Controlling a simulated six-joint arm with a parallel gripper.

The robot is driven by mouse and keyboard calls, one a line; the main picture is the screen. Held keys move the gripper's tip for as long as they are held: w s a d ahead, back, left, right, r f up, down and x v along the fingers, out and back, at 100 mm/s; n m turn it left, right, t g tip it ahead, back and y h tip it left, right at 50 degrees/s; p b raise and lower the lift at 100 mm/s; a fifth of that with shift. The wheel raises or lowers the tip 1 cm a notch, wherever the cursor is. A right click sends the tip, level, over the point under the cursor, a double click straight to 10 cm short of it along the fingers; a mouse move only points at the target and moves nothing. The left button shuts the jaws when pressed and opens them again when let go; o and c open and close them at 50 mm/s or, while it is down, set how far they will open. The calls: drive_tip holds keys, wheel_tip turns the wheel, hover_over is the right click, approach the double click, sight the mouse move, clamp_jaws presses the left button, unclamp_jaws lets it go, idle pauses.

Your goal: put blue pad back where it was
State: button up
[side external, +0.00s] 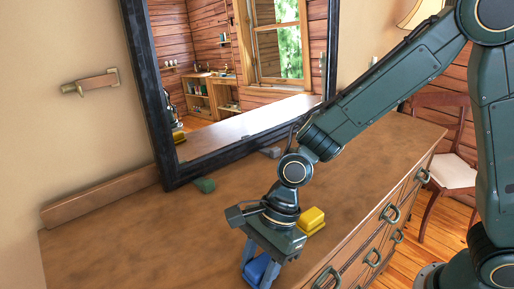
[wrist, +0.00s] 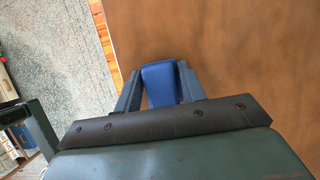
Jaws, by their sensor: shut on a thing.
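The blue pad (side external: 259,270) is between the fingers of my gripper (side external: 261,274), low in the side external view, over the near left part of the dresser top. In the wrist view the blue pad (wrist: 160,84) sits between the two fingers of my gripper (wrist: 158,88), close to the dresser's edge. My gripper is shut on it. I cannot tell whether the pad touches the dresser top.
A yellow block (side external: 312,219) sits on the dresser top (side external: 130,240) just right of my gripper. A green block (side external: 204,186) and a grey block (side external: 271,152) lie by the leaning mirror's frame (side external: 160,150). The dresser top's left part is clear.

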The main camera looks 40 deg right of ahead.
drive_tip(key=shift+f, duration=0.1)
drive_tip(key=o, duration=0.9)
drive_tip(key=v, duration=1.2)
